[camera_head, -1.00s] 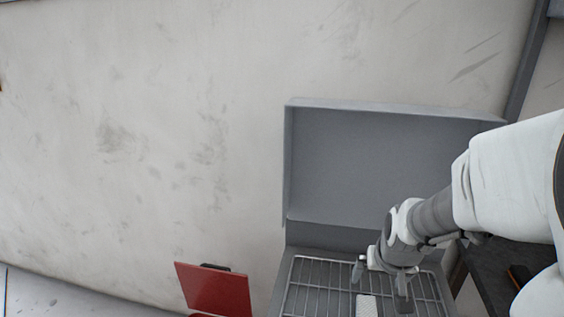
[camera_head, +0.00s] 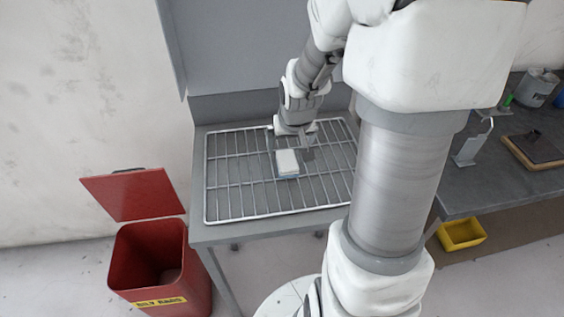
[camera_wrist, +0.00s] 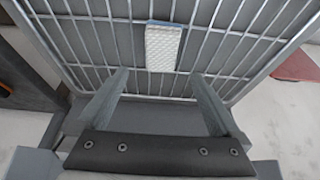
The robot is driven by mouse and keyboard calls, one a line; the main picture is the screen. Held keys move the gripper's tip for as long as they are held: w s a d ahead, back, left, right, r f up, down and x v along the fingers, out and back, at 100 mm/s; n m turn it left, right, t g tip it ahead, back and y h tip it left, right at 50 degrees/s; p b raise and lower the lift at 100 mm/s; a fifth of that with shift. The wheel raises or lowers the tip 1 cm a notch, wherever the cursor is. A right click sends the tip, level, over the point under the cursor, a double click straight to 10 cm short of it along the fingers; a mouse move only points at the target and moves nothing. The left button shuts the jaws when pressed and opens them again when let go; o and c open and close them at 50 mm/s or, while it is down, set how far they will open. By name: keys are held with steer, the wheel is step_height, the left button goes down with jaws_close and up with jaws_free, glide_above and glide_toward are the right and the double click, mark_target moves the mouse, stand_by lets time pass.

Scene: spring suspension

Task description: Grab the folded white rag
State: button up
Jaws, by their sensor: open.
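The folded white rag (camera_head: 287,163) lies on the wire rack of a grey stand, near the rack's middle. In the wrist view the rag (camera_wrist: 162,48) shows a textured white face with a thin blue edge. My gripper (camera_head: 298,152) is over the rack, just behind the rag in the head view. In the wrist view my gripper (camera_wrist: 158,80) has its two fingers wide apart with nothing between them. The rag lies beyond the fingertips, roughly centred between them. I cannot tell the exact height of the fingers above the rack.
The wire rack (camera_head: 228,190) has a raised rim. A grey panel (camera_head: 225,50) rises behind it. A red bin (camera_head: 150,262) with its lid (camera_head: 133,194) open stands at the left. A dark bench (camera_head: 480,185) with tools and cans is at the right, above a yellow bin (camera_head: 461,235).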

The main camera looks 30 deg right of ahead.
mark_target(287, 158)
steer(key=shift+b+x, duration=2.35)
steer(key=shift+x, duration=0.95)
steer(key=shift+s+a, duration=0.1)
steer(key=shift+s, duration=0.05)
steer(key=shift+f, duration=0.25)
steer(key=c, duration=1.5)
steer(key=shift+c, duration=0.2)
steer(key=shift+r, duration=0.15)
